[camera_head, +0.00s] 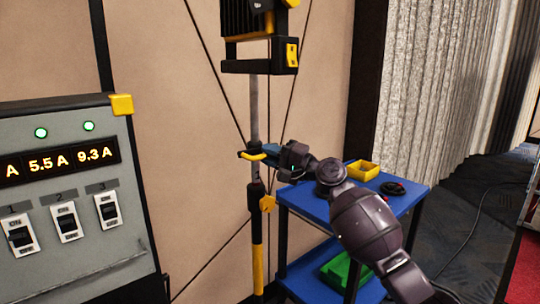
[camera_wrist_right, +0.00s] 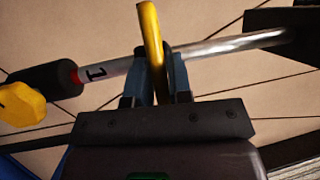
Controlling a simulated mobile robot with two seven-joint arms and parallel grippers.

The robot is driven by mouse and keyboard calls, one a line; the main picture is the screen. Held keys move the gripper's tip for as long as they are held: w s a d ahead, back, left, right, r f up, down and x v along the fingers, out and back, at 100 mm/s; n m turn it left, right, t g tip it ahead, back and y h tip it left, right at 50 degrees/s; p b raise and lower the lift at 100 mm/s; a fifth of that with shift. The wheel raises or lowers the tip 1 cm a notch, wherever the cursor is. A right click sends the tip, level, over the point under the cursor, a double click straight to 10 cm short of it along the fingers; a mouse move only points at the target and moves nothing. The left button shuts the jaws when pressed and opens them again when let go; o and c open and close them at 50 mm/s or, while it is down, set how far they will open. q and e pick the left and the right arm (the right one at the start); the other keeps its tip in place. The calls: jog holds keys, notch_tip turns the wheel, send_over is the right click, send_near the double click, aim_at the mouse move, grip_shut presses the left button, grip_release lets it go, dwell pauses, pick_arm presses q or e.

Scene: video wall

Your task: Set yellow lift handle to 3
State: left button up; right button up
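The yellow lift handle (camera_head: 258,155) sticks out from the upright silver pole (camera_head: 254,110) in the head view. In the right wrist view the handle (camera_wrist_right: 150,35) is a curved yellow bar that passes between my blue fingers. My right gripper (camera_head: 268,151) has come in from the right at the handle. In the wrist view the right gripper (camera_wrist_right: 159,75) is shut on the handle, with a finger on each side. A black mark "1" (camera_wrist_right: 97,72) shows on the pole beside the handle; no 3 mark is readable. My left gripper is not in view.
A black and yellow lamp head (camera_head: 260,40) sits at the pole's top. A yellow knob (camera_head: 267,203) is lower on the pole. A blue cart (camera_head: 310,205) with a yellow bin (camera_head: 362,170) stands under my right arm. A grey switch panel (camera_head: 75,200) is at left.

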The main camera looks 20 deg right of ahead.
aim_at(271, 24)
grip_shut()
jog(key=shift+r, duration=0.1)
jog(key=shift+r, duration=0.4)
notch_tip(271, 24, up, 8)
jog(key=p, duration=0.4)
jog(key=shift+s+r, duration=0.15)
jog(key=shift+r, duration=0.1)
notch_tip(271, 24, up, 10)
jog(key=p, duration=0.4)
jog(key=shift+p, duration=0.35)
notch_tip(271, 24, up, 9)
jog(key=p, duration=0.5)
jog(key=shift+r, duration=0.2)
jog(key=shift+w+r+p, duration=0.2)
jog(key=shift+r+p, duration=0.35)
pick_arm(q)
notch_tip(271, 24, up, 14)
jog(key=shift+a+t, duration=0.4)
pick_arm(e)
jog(key=shift+s+r, duration=0.1)
jog(key=shift+r, duration=0.3)
